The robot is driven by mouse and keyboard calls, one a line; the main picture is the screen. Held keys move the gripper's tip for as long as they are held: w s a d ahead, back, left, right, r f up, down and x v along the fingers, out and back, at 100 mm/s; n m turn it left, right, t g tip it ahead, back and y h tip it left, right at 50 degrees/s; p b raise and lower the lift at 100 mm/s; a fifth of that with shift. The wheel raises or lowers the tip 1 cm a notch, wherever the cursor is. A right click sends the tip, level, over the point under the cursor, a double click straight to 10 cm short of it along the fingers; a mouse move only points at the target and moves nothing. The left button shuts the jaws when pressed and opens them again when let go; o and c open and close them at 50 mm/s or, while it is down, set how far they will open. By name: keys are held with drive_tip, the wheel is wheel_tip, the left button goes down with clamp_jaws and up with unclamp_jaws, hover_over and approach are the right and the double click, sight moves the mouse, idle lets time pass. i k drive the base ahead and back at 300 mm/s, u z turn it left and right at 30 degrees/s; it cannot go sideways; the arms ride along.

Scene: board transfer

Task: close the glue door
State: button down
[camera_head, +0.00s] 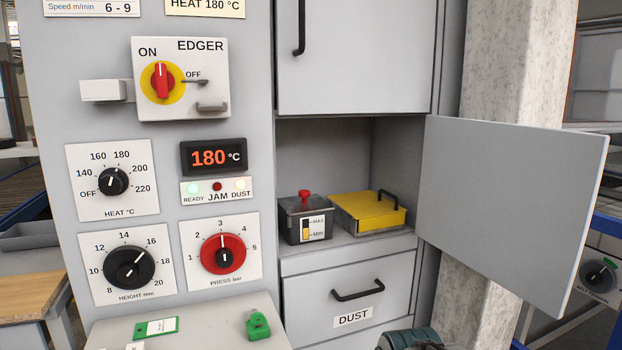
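The glue door (508,208) is a plain grey panel. It stands wide open, swung out to the right from the right side of the compartment (345,150). Its inner face shows, and no handle is visible on that face. Inside the open compartment a grey glue box (291,222) with a red knob and a MAX/MIN gauge stands at the left. A yellow-lidded box (366,213) with a black handle sits to its right. My gripper is not in view.
Above is a shut door (355,60) with a black handle; below is the shut DUST drawer (345,300). A control panel with dials is at the left. A concrete pillar (500,60) stands behind the open door. A teal and dark rounded part (412,339) shows at the bottom edge.

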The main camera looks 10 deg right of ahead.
sight(513, 203)
drive_tip(key=z, duration=3.3)
drive_tip(key=i, duration=0.4)
drive_tip(key=u, duration=2.5)
